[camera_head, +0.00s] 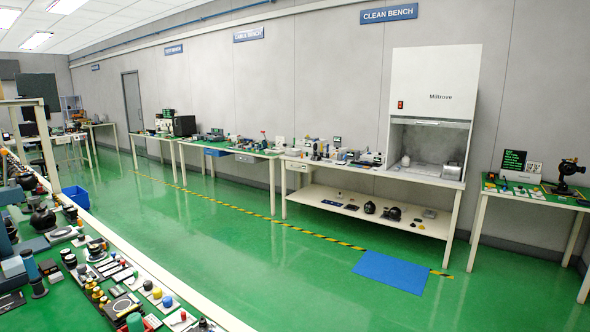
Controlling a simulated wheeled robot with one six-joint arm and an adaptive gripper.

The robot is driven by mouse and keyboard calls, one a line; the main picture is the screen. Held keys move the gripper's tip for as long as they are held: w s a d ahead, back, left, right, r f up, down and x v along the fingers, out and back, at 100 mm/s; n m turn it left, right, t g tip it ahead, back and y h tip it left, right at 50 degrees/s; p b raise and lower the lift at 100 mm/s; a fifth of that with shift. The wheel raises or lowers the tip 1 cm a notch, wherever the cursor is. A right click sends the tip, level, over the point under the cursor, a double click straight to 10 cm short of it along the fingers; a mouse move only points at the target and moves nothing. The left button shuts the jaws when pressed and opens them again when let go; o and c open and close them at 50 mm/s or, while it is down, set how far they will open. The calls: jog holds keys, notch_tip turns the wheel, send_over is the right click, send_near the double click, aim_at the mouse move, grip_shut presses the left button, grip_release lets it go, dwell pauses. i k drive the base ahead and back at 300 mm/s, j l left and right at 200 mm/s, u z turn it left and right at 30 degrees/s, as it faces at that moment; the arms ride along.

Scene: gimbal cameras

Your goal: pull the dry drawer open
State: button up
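No drawer label can be read in the head view, so I cannot tell which one is the dry drawer. A small pale drawer front (297,166) shows under the left end of the clean bench. A grey drawer front (245,158) and a blue one (215,152) show under the green-topped bench to its left. All are far off and small, and they look closed. My gripper is not in view.
A long bench (150,265) crowded with parts runs along the lower left. The clean bench hood (434,90) stands against the wall. A blue mat (391,271) lies before it. A blue bin (76,196) stands on the floor. The green floor (220,232) between is clear.

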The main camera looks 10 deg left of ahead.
aim_at(302, 164)
jog(key=i+l+z, duration=0.55)
jog(key=i, duration=0.3)
jog(key=i+z, duration=0.2)
jog(key=i, duration=1.55)
jog(key=i+u, duration=0.25)
jog(key=i, duration=0.35)
jog(key=i+u, duration=0.3)
jog(key=i, duration=0.3)
jog(key=i+l+u, duration=0.25)
jog(key=i, duration=0.3)
jog(key=i+j+u, duration=0.15)
jog(key=i+u, duration=0.15)
jog(key=i, duration=0.45)
jog(key=i+u, duration=0.3)
jog(key=i, duration=0.4)
jog(key=i+l+u, duration=0.35)
jog(key=i, duration=0.4)
jog(key=i+j, duration=0.2)
jog(key=i, duration=0.75)
jog(key=i+j+u, duration=0.15)
jog(key=i, duration=0.85)
jog(key=i+j+z, duration=0.1)
jog(key=i, duration=0.2)
jog(key=i+j+z, duration=0.15)
jog(key=i, duration=0.15)
jog(key=l, duration=0.05)
